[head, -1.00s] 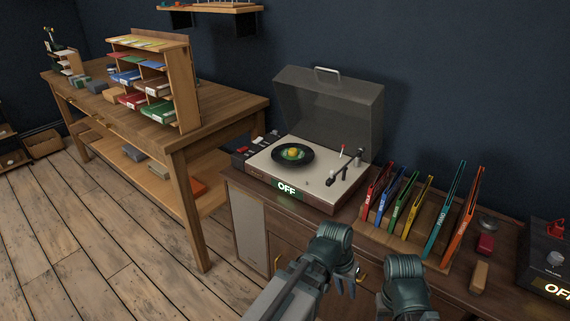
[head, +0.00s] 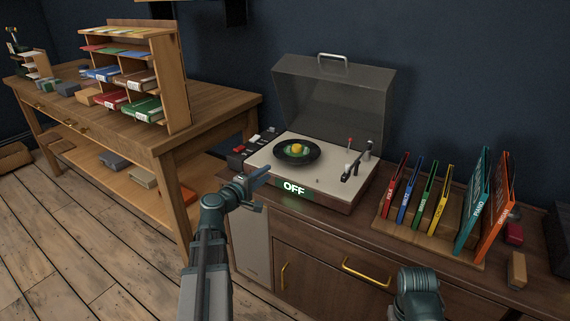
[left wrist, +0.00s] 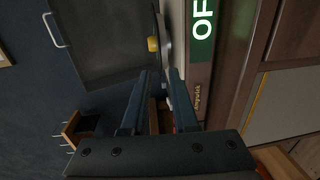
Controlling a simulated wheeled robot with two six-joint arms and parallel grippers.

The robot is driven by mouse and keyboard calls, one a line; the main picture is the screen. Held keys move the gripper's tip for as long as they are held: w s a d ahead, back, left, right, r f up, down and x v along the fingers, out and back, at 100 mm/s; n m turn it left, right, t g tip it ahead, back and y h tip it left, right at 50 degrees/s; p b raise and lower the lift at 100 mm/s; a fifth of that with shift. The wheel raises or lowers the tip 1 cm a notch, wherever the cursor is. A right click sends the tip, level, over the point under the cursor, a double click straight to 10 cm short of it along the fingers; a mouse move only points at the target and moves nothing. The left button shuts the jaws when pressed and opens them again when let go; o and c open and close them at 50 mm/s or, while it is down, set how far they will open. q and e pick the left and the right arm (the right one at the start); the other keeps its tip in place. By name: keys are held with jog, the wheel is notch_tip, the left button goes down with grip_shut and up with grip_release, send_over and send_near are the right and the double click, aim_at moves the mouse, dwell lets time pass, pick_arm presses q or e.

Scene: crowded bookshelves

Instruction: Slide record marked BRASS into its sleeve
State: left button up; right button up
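A black record (head: 296,153) with a green label and a yellow-orange middle lies flat on the turntable (head: 324,167); I cannot read its marking. The turntable's lid is up and its sign reads OFF. Several coloured sleeves stand upright in a wooden rack to the right, among them red (head: 392,187), blue, green, yellow (head: 439,199), teal (head: 475,200) and orange (head: 497,212). I cannot read BRASS on any. My left gripper (head: 262,181) is in front of the turntable's left front corner, apart from the record. In the left wrist view its fingers (left wrist: 160,75) are apart and empty.
The turntable and rack stand on a wooden cabinet with brass handles (head: 366,271). A tan block (head: 517,270) lies right of the rack. A wooden table with a shelf unit (head: 140,75) stands at the left. My right arm's joint shows at the bottom.

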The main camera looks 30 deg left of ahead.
aim_at(287, 158)
pick_arm(q)
jog(key=shift+w+d+f+b, duration=0.15)
jog(key=shift+w, duration=1.5)
jog(key=shift+w+d+f+b, duration=0.15)
jog(key=shift+w+f+b, duration=0.05)
jog(key=shift+w, duration=1.45)
jog(key=shift+w+d+f+b, duration=0.15)
jog(key=shift+w, duration=1.5)
grip_shut()
jog(key=shift+r, duration=0.2)
jog(key=shift+r+p, duration=0.25)
jog(key=shift+p, duration=0.25)
jog(key=shift+r+p, duration=1.9)
jog(key=shift+r, duration=0.05)
jog(key=shift+r+p, duration=1.85)
jog(key=shift+p, duration=0.05)
